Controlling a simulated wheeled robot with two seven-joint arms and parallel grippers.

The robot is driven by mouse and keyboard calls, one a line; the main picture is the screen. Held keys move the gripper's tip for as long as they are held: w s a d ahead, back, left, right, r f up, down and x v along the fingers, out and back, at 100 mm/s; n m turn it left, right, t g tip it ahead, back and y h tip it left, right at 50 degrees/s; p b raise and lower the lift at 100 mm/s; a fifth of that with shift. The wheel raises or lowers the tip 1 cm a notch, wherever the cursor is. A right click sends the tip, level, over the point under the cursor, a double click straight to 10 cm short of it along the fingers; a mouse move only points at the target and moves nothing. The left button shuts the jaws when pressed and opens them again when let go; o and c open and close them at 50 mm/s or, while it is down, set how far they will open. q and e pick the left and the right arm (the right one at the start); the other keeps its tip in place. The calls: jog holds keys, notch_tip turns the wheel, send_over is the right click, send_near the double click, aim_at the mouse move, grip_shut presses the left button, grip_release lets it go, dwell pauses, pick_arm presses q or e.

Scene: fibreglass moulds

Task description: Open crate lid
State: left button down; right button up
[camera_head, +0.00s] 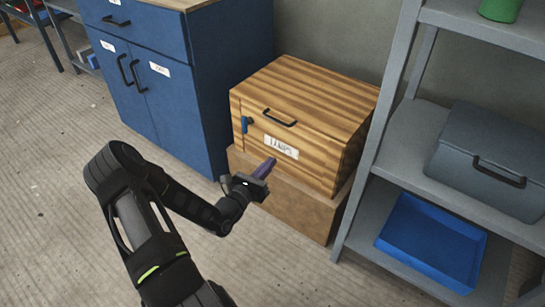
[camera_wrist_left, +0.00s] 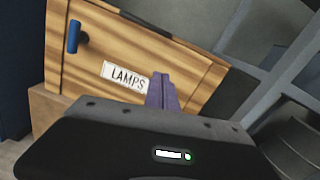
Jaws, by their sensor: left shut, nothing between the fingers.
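The crate (camera_head: 310,105) is a striped wooden box with a closed lid, a black handle (camera_head: 279,118) and a label reading "LAMPS" on its front. A blue latch (camera_head: 246,124) sits at the left of the front; it also shows in the left wrist view (camera_wrist_left: 73,37). The crate rests on a plain brown box (camera_head: 290,197). My left gripper (camera_head: 265,168) has purple fingers, shut and empty, in front of the crate's lower front, just below the label. In the left wrist view the fingertips (camera_wrist_left: 162,88) appear right of the label. I cannot tell whether they touch the crate. My right gripper is not in view.
A blue cabinet (camera_head: 160,80) stands close to the crate's left. A grey shelf rack (camera_head: 376,140) stands at its right, holding a grey case (camera_head: 490,155) and a blue tray (camera_head: 430,240). Open floor (camera_head: 60,180) lies at the left.

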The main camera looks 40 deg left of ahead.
pick_arm(q)
jog(key=w+a+r+b, duration=0.1)
jog(key=w+r+b, duration=0.2)
jog(key=w, duration=0.6)
jog(key=shift+w+a+r, duration=0.2)
jog(key=shift+w+r, duration=0.15)
jog(key=shift+r, duration=0.2)
